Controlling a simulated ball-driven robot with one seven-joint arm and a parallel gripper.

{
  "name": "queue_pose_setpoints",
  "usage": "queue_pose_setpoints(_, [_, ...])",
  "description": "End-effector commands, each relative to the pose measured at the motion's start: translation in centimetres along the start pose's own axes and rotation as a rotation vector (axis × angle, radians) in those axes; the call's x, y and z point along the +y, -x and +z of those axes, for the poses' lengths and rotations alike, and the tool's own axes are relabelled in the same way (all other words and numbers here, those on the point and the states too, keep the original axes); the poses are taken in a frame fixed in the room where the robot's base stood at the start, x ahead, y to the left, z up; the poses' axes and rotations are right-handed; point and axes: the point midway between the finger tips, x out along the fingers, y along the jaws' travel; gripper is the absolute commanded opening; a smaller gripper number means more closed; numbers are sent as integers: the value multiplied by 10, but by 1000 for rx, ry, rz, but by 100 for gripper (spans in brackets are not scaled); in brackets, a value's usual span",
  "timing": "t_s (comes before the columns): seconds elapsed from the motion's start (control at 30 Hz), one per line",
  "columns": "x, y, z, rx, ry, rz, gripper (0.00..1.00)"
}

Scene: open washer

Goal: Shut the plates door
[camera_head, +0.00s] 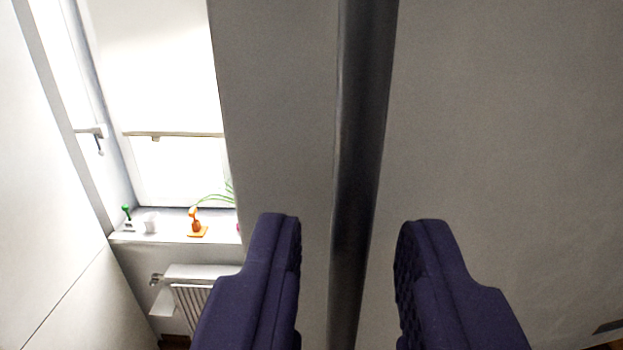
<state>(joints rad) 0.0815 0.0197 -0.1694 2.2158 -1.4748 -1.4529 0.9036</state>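My gripper (350,219) shows in the head view as two dark purple fingers spread wide apart. Nothing is held between them. A dark grey vertical strip (366,110) runs from the top to the bottom of the picture behind the gap between the fingers. Plain grey surfaces (500,130) flank it on both sides. I cannot tell whether the strip or either surface belongs to the plates door, or how far away they are. No plates and no washer can be made out.
At the left is a bright window (165,90) with a white sill (165,236). An orange object (196,224), a white cup (151,223) and a small green-topped item (127,215) stand on the sill. A white radiator (190,296) is below. A pale panel (45,210) fills the far left.

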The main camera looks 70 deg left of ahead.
Motion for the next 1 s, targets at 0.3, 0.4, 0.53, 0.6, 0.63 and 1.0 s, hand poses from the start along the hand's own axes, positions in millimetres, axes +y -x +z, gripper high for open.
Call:
queue_pose_setpoints(0.3, [0, -27, -1, 1, 2, 1, 30])
queue_pose_setpoints(0.4, [1, -27, -1, 1, 2, 2, 30])
queue_pose_setpoints(0.53, [1, -27, -1, 1, 2, 2, 19])
queue_pose_setpoints(0.6, [1, -27, -1, 1, 2, 2, 3])
queue_pose_setpoints(0.63, [1, -27, -1, 1, 2, 2, 0])
queue_pose_setpoints(1.0, [-2, -33, 0, 1, 3, 18, 0])
